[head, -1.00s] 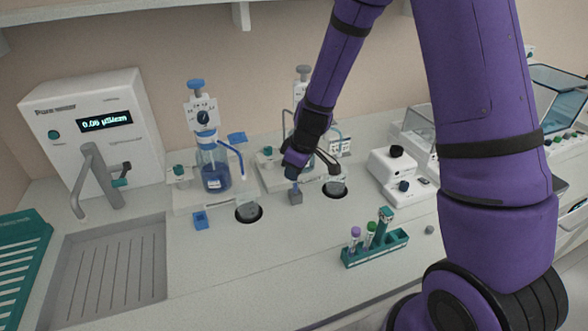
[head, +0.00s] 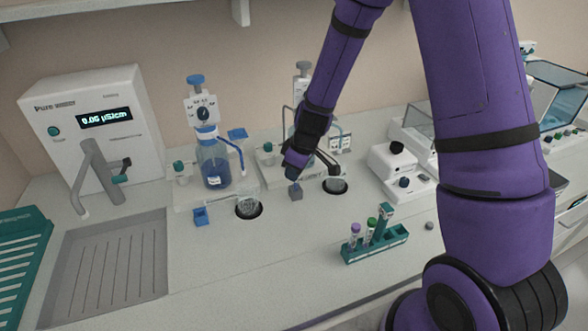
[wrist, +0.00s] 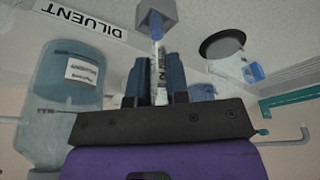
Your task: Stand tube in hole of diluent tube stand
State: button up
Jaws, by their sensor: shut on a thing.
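My gripper (wrist: 156,62) is shut on a thin clear tube (wrist: 157,68) with a printed label and a blue end. In the head view my gripper (head: 293,172) is just above the small grey block of the diluent tube stand (head: 295,194). In the wrist view the tube's blue end overlaps the grey block (wrist: 168,9), lined up with its middle. The block's hole is hidden, so I cannot tell how far in the tube reaches.
A green rack (head: 375,246) with several tubes stands in front. The diluent bottle (wrist: 68,85) is close by.

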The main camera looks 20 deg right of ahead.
jog(key=shift+f, duration=0.2)
jog(key=o, duration=0.8)
jog(key=v, duration=1)
jog(key=shift+r, duration=0.4)
dwell(0.4)
